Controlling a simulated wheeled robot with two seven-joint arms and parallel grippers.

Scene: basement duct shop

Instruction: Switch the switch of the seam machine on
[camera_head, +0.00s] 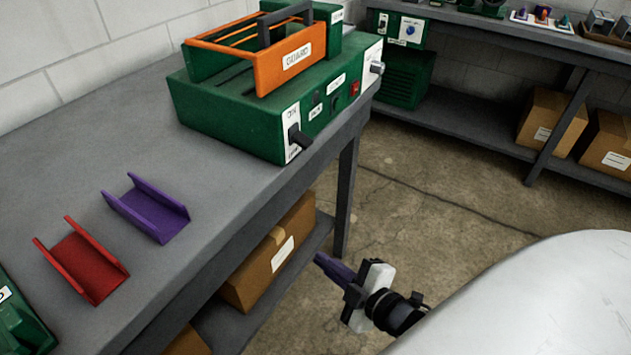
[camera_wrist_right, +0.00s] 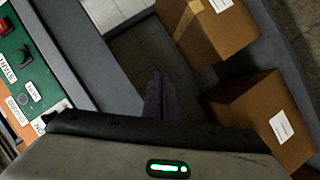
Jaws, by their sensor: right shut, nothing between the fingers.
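The seam machine (camera_head: 235,115) is a green box with an orange guard marked GUARD (camera_head: 292,62), standing on the grey bench. On its front, a black lever switch (camera_head: 301,138) sits on a white plate with an ON label and points outward; I cannot tell its exact position. A red switch (camera_head: 354,89) and a white plate with a knob (camera_head: 376,68) are further right. My right gripper (camera_head: 322,260) is shut and empty, low in front of the bench, apart from the machine. Its fingers (camera_wrist_right: 158,85) and part of the green panel (camera_wrist_right: 35,65) show in the right wrist view. My left gripper is out of view.
Purple (camera_head: 147,208) and red (camera_head: 82,262) channel pieces lie on the bench (camera_head: 60,170). Another green device (camera_head: 15,325) is at the lower left. A cardboard box (camera_head: 270,255) sits on the shelf below. A back bench (camera_head: 480,128) holds more equipment and boxes. The floor between is clear.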

